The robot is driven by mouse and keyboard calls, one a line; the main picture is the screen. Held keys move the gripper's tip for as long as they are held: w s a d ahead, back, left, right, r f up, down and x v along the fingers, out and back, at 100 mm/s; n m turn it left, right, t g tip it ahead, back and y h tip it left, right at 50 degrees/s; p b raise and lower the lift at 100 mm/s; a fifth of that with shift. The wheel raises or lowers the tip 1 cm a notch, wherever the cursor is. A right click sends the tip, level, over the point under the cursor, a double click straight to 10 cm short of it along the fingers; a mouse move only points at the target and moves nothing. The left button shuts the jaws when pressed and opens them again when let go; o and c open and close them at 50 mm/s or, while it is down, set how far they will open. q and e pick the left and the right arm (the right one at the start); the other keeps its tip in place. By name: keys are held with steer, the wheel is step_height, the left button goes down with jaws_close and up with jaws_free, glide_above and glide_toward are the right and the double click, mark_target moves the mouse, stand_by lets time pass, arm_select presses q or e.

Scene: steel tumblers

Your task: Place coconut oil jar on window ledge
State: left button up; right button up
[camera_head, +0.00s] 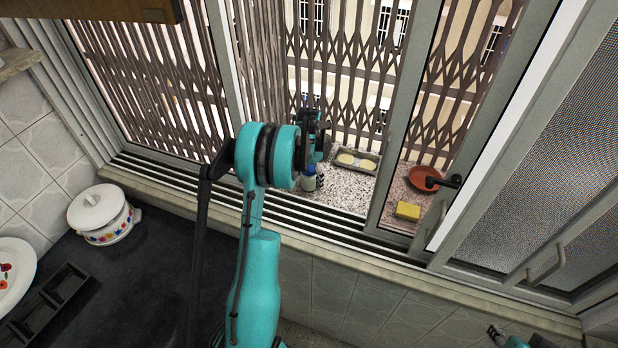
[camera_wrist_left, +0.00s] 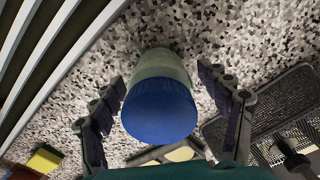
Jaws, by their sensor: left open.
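The coconut oil jar (camera_wrist_left: 160,105) has a blue lid and a pale greenish body. In the left wrist view its lid faces the camera, with speckled stone behind it. In the head view the jar (camera_head: 309,183) shows low beside the gripper, partly hidden, upright on or just over the window ledge (camera_head: 345,192). My left gripper (camera_head: 313,150) is over the ledge. In the left wrist view its fingers (camera_wrist_left: 165,108) are open on either side of the jar, with gaps showing.
On the ledge are a tray with pale round items (camera_head: 356,160), a reddish plate (camera_head: 425,178) and a yellow sponge (camera_head: 408,211). Window frames and a metal lattice bound the ledge. A white lidded pot (camera_head: 102,215) stands on the dark counter (camera_head: 140,270) at left.

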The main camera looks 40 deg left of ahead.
arm_select(q)
step_height(320, 180, up, 12)
steer(key=shift+f+p, duration=0.1)
steer(key=shift+p, duration=0.8)
steer(key=s+d+r+t, duration=0.2)
steer(key=s+d+r, duration=0.3)
steer(key=d, duration=0.4)
steer(key=s+d+r+t, duration=0.1)
steer(key=s+d+r, duration=0.4)
steer(key=d, duration=0.5)
steer(key=s+d+f+n+t, duration=0.1)
steer(key=s+d+t, duration=0.3)
steer(key=s+d, duration=0.7)
steer(key=shift+f+n, duration=0.4)
steer(key=shift+f, duration=0.15)
steer(key=shift+s, duration=0.15)
